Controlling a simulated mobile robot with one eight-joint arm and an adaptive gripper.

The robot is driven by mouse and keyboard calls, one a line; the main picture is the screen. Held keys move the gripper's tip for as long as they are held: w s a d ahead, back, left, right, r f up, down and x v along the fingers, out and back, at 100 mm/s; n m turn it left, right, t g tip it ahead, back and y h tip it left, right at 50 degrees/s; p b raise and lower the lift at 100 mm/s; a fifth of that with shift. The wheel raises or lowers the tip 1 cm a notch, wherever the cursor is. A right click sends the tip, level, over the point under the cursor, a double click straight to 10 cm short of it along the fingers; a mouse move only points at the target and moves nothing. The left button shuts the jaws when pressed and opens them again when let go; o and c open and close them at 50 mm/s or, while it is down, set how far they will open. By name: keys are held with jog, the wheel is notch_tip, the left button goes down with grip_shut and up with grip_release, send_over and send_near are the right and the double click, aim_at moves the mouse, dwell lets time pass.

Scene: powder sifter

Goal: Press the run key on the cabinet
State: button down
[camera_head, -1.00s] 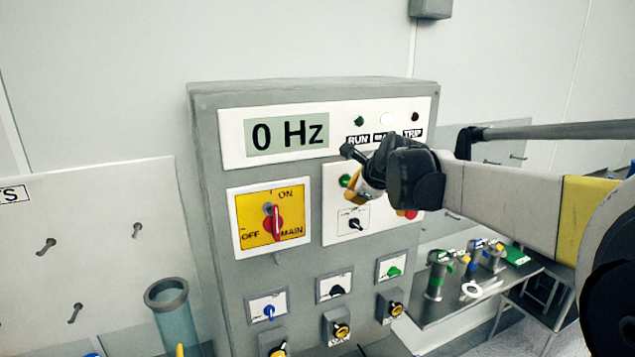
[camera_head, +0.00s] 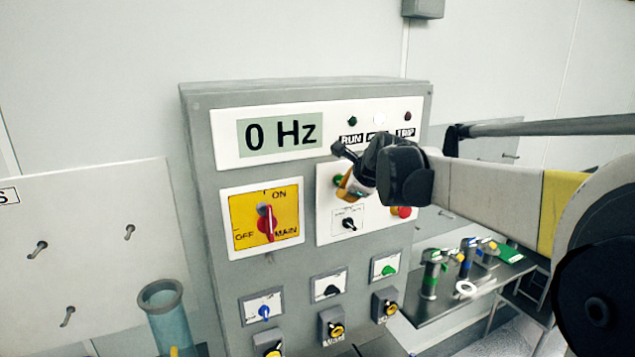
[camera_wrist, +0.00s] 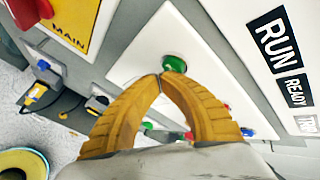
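The grey cabinet (camera_head: 205,130) stands against the wall, with its display (camera_head: 280,134) reading 0 Hz. The green run key (camera_head: 338,180) is on the white panel right of the main switch, partly covered by my gripper. It also shows in the wrist view (camera_wrist: 174,63). My gripper (camera_head: 345,190) is in front of that panel. In the wrist view its yellow fingers (camera_wrist: 160,78) meet at the tips, with nothing seen between them. The tips overlap the lower left edge of the green key; I cannot tell whether they touch it.
The red main switch (camera_head: 267,222) is on a yellow plate, its handle upright. A red button (camera_head: 402,212) and a black selector (camera_head: 349,223) share the key's panel. Several smaller knobs sit below. A clear cylinder (camera_head: 170,315) stands at left, and a bench (camera_head: 425,315) at right.

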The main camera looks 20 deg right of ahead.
jog(key=shift+w, duration=0.45)
dwell(0.6)
jog(key=shift+s, duration=0.85)
jog(key=s, duration=0.5)
jog(key=shift+p, duration=0.35)
dwell(0.4)
